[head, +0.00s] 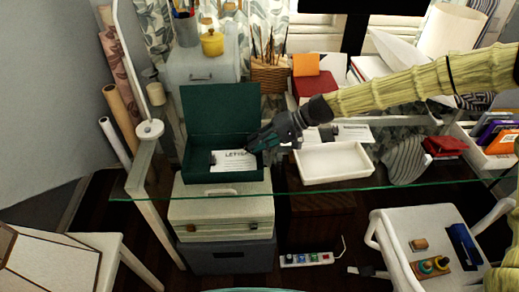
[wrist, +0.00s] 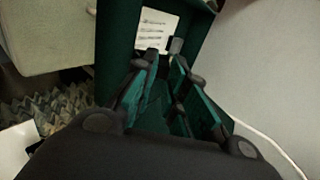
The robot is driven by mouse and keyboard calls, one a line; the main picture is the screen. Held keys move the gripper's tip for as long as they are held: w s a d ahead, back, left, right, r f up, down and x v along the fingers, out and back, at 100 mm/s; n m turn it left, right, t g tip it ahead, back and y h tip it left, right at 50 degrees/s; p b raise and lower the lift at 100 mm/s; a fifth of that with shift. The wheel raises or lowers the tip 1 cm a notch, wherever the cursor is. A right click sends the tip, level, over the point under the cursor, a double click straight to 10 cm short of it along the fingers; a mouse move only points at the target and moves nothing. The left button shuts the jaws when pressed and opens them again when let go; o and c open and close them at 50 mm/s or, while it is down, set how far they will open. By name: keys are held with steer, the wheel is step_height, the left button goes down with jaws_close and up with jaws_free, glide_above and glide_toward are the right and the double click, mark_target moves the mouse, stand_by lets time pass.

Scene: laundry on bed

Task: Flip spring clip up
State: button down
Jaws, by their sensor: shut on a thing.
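A dark green box (head: 222,110) stands on the glass desk with its lid raised at the back. A white card with "LETTER" print (head: 236,162) is inside it, and also shows in the wrist view (wrist: 152,28). A small dark piece (head: 213,157) at the card's left end may be the spring clip. A small grey upright piece (wrist: 176,46) shows by the card in the wrist view; I cannot tell if it is the same. My gripper (head: 252,146) reaches over the box's right side, fingertips near the card. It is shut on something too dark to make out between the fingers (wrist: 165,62).
A white open tray (head: 334,178) stands right of the green box, with another card (head: 350,133) behind it. A red box (head: 313,86) and a pencil basket (head: 270,76) stand behind. The glass desk's front edge (head: 300,187) runs close by.

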steer(key=shift+d+f+y+b, duration=0.15)
steer(key=shift+d+y+b, duration=0.15)
steer(key=shift+y+b, duration=0.5)
steer(key=c, duration=1.4)
jaws_free()
steer(key=shift+c, duration=0.2)
steer(key=shift+d, duration=0.1)
steer(key=v, duration=0.8)
steer(key=shift+r, duration=0.2)
